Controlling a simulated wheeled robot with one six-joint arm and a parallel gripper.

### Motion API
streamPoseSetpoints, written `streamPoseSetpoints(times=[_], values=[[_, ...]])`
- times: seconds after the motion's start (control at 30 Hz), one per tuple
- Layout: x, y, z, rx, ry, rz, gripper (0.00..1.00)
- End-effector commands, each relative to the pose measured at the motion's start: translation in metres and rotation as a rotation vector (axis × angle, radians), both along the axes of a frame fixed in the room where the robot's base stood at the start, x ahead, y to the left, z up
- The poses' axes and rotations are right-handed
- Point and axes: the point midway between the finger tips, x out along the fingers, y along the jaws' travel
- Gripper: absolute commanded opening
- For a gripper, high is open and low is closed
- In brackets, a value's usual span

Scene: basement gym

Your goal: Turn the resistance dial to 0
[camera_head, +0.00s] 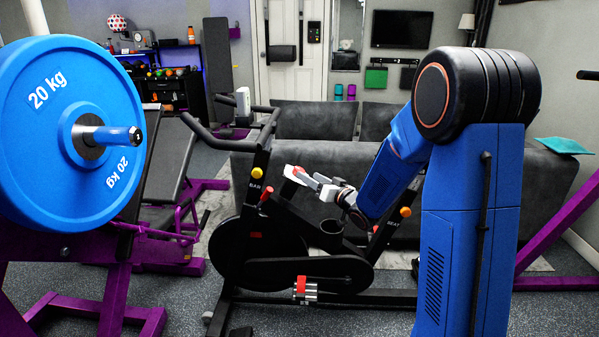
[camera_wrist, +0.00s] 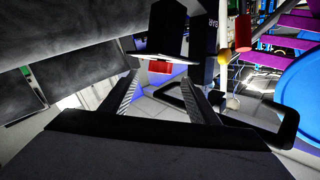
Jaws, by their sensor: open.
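The black exercise bike (camera_head: 255,214) stands mid-floor in the head view. Its post carries a yellow knob (camera_head: 257,172) and, below that, a red control (camera_head: 266,193). No dial markings or numbers are readable, so I cannot tell the dial's setting. My gripper (camera_head: 297,175) is above the bike frame, to the right of the post and pointing at it. In the wrist view its ribbed fingers (camera_wrist: 163,88) are apart. A black block (camera_wrist: 158,30) with a red part (camera_wrist: 160,67) shows ahead between them; contact cannot be told. The yellow knob (camera_wrist: 224,56) shows to the right.
A blue 20 kg plate (camera_head: 45,150) on a purple rack fills the near left. Handlebars (camera_head: 215,140) rise left of the bike post. A grey sofa (camera_head: 330,180) stands behind the bike. A black bench (camera_head: 170,175) is at left.

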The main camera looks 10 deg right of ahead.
Motion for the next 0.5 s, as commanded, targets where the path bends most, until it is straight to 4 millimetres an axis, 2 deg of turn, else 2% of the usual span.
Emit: streamPoseSetpoints(times=[0.2,0.5], values=[[0.035,0.016,0.0,0.0,0.0,0.002,0.55],[0.063,0.028,0.0,0.0,0.0,0.001,0.55]])
